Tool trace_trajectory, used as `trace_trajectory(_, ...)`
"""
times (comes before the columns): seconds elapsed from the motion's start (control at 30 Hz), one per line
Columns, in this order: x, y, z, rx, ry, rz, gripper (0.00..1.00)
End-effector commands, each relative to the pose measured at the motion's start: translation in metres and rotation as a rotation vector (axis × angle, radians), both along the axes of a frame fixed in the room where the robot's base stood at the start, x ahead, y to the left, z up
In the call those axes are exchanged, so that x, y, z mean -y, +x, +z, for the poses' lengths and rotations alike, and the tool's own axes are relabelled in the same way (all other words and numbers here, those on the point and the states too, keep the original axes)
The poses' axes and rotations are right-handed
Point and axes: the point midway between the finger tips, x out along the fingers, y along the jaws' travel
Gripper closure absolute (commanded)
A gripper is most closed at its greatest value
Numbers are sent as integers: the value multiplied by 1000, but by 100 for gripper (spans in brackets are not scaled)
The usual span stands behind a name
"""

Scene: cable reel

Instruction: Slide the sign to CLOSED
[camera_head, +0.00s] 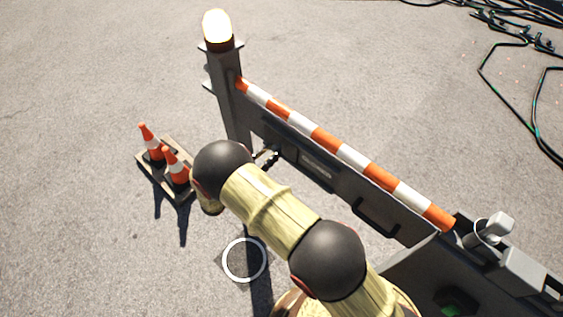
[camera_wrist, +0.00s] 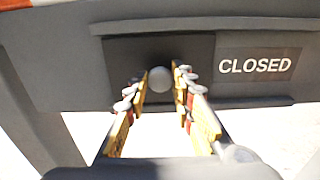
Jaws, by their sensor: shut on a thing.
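The sign is a dark panel on the barrier, with the word CLOSED (camera_wrist: 255,65) showing in white letters at the right in the wrist view. To its left is a black sliding plate (camera_wrist: 122,58) with a round grey knob (camera_wrist: 160,79). My gripper (camera_wrist: 160,90) has its two yellow-padded fingers shut on the knob, one on each side. What lies behind the plate is hidden. In the head view the sign (camera_head: 316,166) is small and not readable, and my gripper (camera_head: 266,156) is at its left, partly hidden by my arm.
An orange and white striped bar (camera_head: 325,140) runs along the barrier's top, from a post with a lit lamp (camera_head: 218,29). A handle (camera_head: 376,217) is on the barrier's right part. Two traffic cones (camera_head: 163,158) stand at the left. Cables (camera_head: 510,60) lie at the upper right.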

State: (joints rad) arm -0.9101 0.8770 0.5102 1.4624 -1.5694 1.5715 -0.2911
Motion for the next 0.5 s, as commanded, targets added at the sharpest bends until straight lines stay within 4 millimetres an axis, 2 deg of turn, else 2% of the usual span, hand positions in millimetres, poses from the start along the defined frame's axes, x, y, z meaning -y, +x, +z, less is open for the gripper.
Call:
trace_trajectory(0.13,-7,6,-1,0,0,0,100)
trace_trajectory(0.47,-10,8,1,0,2,4,100)
trace_trajectory(0.5,-10,8,1,1,3,4,75)
